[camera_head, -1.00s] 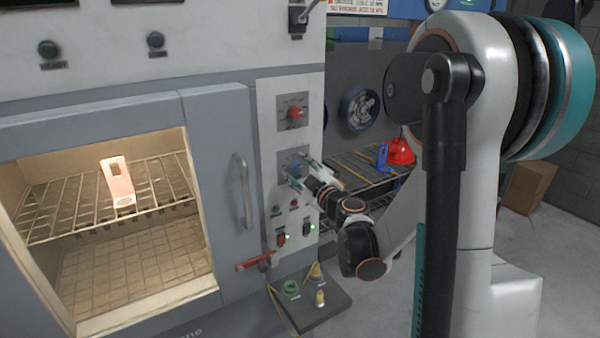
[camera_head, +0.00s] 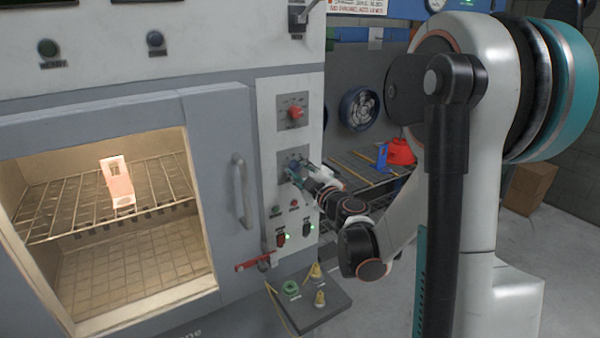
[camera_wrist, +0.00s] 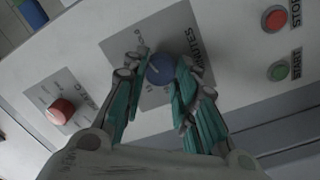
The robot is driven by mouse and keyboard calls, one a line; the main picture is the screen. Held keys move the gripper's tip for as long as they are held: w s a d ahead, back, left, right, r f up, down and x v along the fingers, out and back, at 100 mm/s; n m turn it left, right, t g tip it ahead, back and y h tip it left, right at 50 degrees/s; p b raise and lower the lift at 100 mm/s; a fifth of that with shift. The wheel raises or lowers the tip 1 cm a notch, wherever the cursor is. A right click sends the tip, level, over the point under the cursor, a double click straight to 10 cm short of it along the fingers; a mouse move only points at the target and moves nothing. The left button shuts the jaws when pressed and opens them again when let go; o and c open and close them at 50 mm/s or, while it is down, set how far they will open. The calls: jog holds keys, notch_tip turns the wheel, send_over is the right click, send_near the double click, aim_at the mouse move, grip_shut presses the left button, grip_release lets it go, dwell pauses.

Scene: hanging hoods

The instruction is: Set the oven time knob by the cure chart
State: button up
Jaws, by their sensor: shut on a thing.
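The oven (camera_head: 215,120) stands at the left in the head view, its window lit. The blue time knob (camera_wrist: 159,68) sits on a grey plate marked "MINUTES" in the wrist view. My gripper (camera_wrist: 160,80) has its teal fingers on both sides of the blue knob, shut on it. In the head view my gripper (camera_head: 298,172) is at the lower dial plate and hides most of the knob. A white pointer line shows on the knob; the scale numbers are too small to read. No cure chart can be made out for certain.
A red knob (camera_head: 295,113) is on the plate above; it also shows in the wrist view (camera_wrist: 61,111). Red STOP (camera_wrist: 275,18) and green START (camera_wrist: 278,71) buttons are close by. The door handle (camera_head: 241,190) and a red lever (camera_head: 253,265) stick out nearby.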

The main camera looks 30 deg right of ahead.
jog(key=n+b, duration=0.2)
jog(key=n, duration=0.5)
jog(key=shift+f, duration=0.2)
jog(key=n, duration=0.4)
jog(key=shift+t+y, duration=0.3)
jog(key=shift+n+b, duration=0.45)
jog(key=shift+n, duration=1.35)
jog(key=shift+d, duration=0.1)
jog(key=o, duration=1)
jog(key=shift+o, duration=0.2)
jog(key=shift+s, duration=0.1)
